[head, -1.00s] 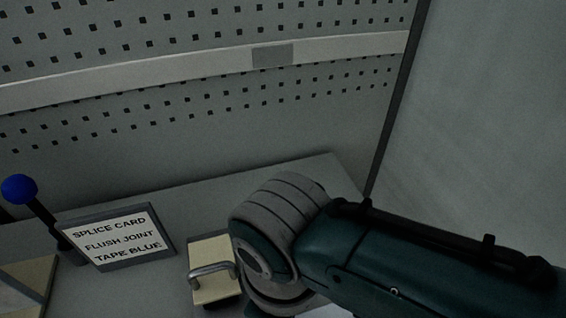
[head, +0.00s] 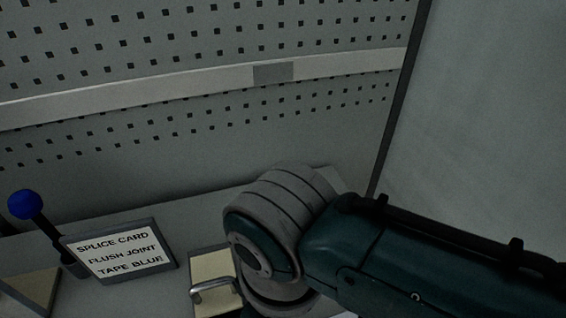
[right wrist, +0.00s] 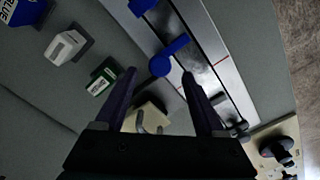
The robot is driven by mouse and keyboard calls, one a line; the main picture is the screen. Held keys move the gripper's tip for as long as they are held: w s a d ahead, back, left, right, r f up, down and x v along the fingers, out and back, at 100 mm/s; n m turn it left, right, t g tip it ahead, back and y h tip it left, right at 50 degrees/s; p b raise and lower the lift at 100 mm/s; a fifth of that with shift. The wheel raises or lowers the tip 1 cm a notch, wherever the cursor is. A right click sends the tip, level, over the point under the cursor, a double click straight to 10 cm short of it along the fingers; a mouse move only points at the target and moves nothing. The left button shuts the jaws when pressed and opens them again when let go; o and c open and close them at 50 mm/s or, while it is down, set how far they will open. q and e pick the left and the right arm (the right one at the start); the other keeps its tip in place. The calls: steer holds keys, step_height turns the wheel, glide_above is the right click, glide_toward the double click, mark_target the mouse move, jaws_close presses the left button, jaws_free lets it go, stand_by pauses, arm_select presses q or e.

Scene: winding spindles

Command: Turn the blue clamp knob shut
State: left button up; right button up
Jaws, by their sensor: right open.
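In the right wrist view, a blue knob with a short bar (right wrist: 163,64) sits at the edge of a metal track. A second blue part (right wrist: 143,5) is cut by the top edge. My right gripper (right wrist: 158,77) is open, its two dark fingers pointing toward the blue knob, with the knob showing between and just beyond the tips. Contact cannot be told. In the head view, my right arm hides the right gripper and the blue knob does not show there. My left gripper is not in view.
In the head view, a blue ball on a dark lever (head: 25,204) stands left of a splice card sign (head: 120,252). A pale block with a metal handle (head: 213,270) is beside my arm. The right wrist view shows small labelled boxes (right wrist: 66,47) and the metal track (right wrist: 215,65).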

step_height(320, 180, up, 7)
steer(key=p, duration=0.1)
steer(key=shift+f, duration=0.2)
